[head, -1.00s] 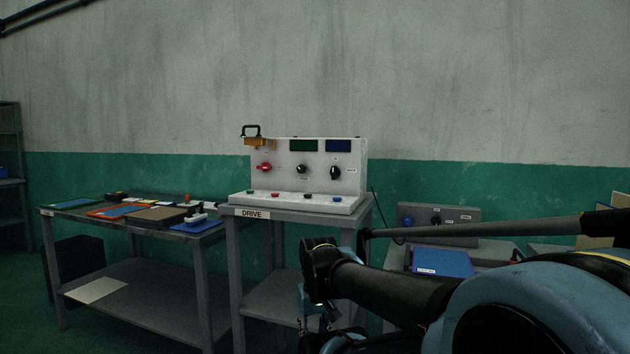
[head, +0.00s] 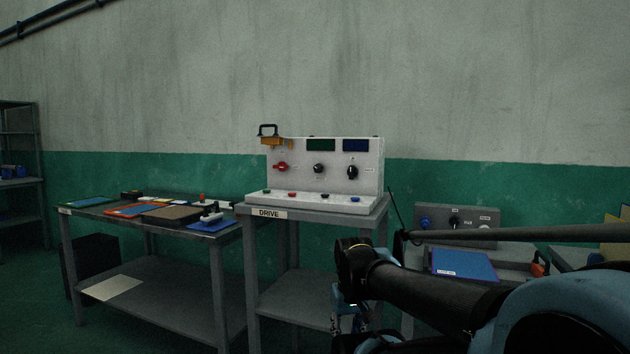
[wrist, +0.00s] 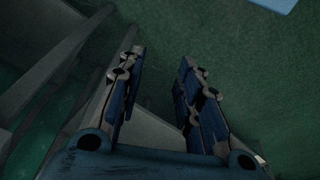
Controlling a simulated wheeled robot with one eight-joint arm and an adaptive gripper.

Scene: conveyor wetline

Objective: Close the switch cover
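The switch cover (head: 275,142) is amber with a black handle on top. It stands raised at the upper left of the white DRIVE panel (head: 330,178). A red switch (head: 280,166) sits uncovered below it. My gripper shows in the wrist view (wrist: 158,65) with its two blue fingers apart and nothing between them, above the green floor. In the head view my gripper (head: 348,318) hangs low in front of the panel's stand, well below and right of the cover, partly cut off by the bottom edge.
The panel stands on a grey stand (head: 262,213). A grey table (head: 70,211) with mats, trays and small parts is at the left. A smaller grey control box (head: 470,217) and a blue board (head: 463,265) are at the right. Floor shows between the left table and my arm.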

